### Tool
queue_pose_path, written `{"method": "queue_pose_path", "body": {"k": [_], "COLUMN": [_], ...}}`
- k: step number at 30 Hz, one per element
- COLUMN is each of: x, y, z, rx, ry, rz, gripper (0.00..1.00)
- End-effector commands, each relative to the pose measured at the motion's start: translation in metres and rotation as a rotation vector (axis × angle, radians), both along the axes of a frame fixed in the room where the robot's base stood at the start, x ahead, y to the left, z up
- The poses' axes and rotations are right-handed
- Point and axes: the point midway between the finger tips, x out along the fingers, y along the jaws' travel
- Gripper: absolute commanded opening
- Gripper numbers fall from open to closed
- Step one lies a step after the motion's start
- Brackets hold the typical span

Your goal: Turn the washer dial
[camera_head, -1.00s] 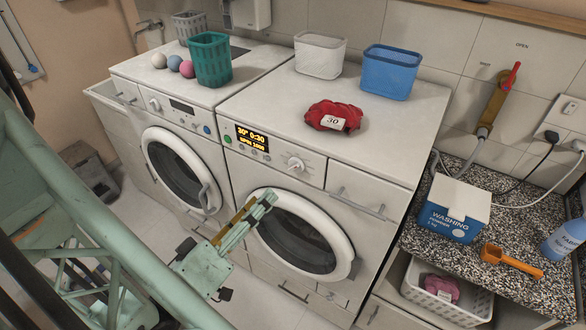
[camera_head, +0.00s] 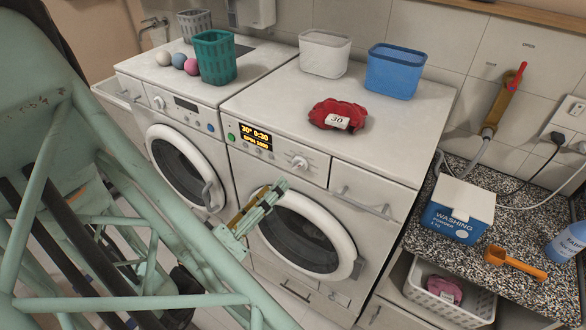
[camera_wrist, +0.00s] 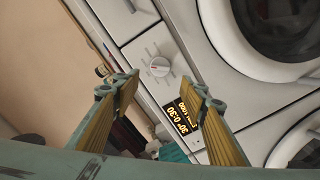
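The washer dial (camera_head: 299,161) is a round white knob on the front panel of the right washer (camera_head: 318,168), between the lit display (camera_head: 255,137) and the drawer. The dial also shows in the wrist view (camera_wrist: 159,66). My gripper (camera_head: 276,188) is in front of the right washer, just below and left of the dial in the head view. In the wrist view my gripper (camera_wrist: 158,87) is open. Its two yellow-padded fingers are apart, and the dial appears in the gap just beyond the tips, with nothing visibly held.
A red cloth (camera_head: 338,115), a white basket (camera_head: 324,54) and a blue basket (camera_head: 395,71) are on the right washer. A green basket (camera_head: 214,57) and several balls are on the left one. A counter with a washing powder box (camera_head: 459,210) stands at the right.

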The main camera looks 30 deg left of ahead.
Motion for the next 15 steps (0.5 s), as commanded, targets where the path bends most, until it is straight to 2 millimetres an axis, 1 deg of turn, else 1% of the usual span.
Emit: {"method": "queue_pose_path", "body": {"k": [3,15], "x": [0.012,0.047], "y": [-0.001,0.0], "z": [0.0,0.0], "rx": [0.0,0.001], "ry": [0.0,0.001], "rz": [-0.003,-0.002], "gripper": [0.4,0.4]}}
